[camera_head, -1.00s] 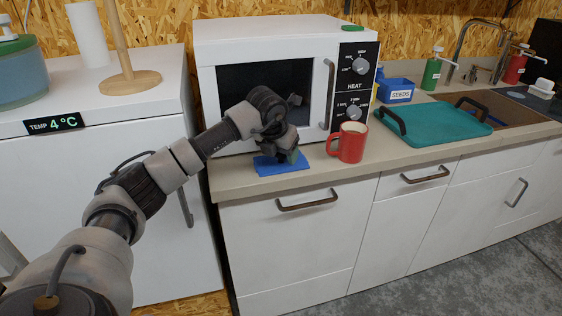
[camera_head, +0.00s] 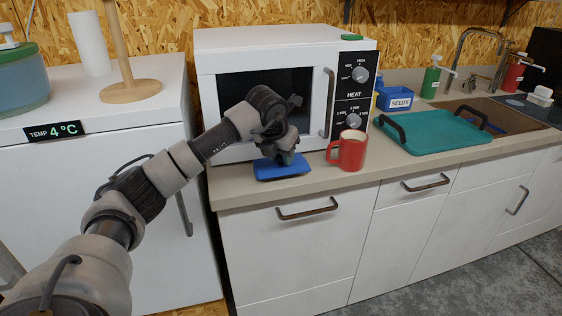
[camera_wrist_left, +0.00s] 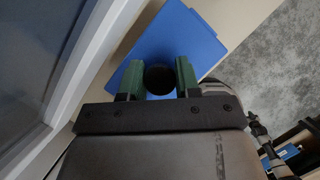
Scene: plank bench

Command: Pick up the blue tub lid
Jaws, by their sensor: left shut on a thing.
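The blue tub lid (camera_head: 281,171) is a flat blue piece at the counter's front edge, before the microwave. My left gripper (camera_head: 286,156) is above it, pointing down and shut on it. In the left wrist view the lid (camera_wrist_left: 181,34) spreads beyond my left gripper (camera_wrist_left: 159,78), whose two green-padded fingers stand either side of a round dark knob on the lid (camera_wrist_left: 160,79). The lid looks slightly tilted in the head view; part of it is hidden by the gripper. My right gripper is not in view.
The white microwave (camera_head: 290,39) stands right behind the lid. A red mug (camera_head: 352,153) stands close to the right. A teal tray (camera_head: 436,131) with dark handles, a blue seeds box (camera_head: 397,101) and soap bottles are farther right.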

